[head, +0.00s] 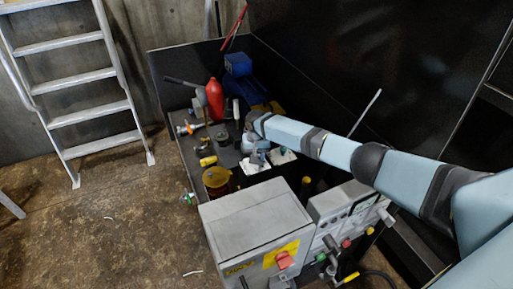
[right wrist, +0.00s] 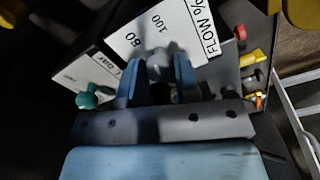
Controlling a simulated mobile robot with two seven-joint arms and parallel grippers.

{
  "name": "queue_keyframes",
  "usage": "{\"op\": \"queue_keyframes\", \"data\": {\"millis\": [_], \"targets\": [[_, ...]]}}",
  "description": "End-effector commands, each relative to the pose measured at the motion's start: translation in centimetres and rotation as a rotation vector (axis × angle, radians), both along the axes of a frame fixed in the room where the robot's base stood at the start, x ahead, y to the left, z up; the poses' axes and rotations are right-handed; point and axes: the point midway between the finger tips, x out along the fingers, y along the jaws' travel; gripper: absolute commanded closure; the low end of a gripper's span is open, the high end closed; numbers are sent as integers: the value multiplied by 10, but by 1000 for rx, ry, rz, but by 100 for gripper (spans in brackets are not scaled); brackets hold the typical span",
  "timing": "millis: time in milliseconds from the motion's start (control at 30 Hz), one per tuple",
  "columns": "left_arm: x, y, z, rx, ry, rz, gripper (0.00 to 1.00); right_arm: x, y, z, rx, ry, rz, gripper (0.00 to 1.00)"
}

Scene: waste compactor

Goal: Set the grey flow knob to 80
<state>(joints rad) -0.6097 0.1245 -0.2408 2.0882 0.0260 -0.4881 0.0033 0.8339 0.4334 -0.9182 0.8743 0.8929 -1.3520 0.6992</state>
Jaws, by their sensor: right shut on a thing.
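The grey flow knob (right wrist: 157,60) stands in front of a white dial plate (right wrist: 195,30) marked "FLOW %", with 80 and 100 readable in the right wrist view. My right gripper (right wrist: 159,72) has its two blue fingers on either side of the knob and is shut on it. I cannot tell which number the knob points to. In the head view my right gripper (head: 258,156) reaches in from the right over white plates on the dark bench, and the arm hides the knob. My left gripper is not in view.
A teal knob (right wrist: 89,98) sits on a neighbouring plate to the left. A red bottle (head: 215,99), a yellow-brown round container (head: 216,178) and small tools crowd the bench. A grey control box (head: 252,218) stands in front. A ladder (head: 83,92) leans at the left.

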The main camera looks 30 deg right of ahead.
Motion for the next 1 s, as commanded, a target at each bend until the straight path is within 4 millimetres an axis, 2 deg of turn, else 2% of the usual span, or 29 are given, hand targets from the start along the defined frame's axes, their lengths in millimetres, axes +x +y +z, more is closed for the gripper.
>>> {"op": "queue_keyframes", "data": {"millis": [100,600,1000], "targets": [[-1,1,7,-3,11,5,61,0,1,3,3,1,90,94],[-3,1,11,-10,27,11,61,0,0,0,2,-1,530,94],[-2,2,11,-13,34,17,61,0,0,0,1,-1,713,94]]}}
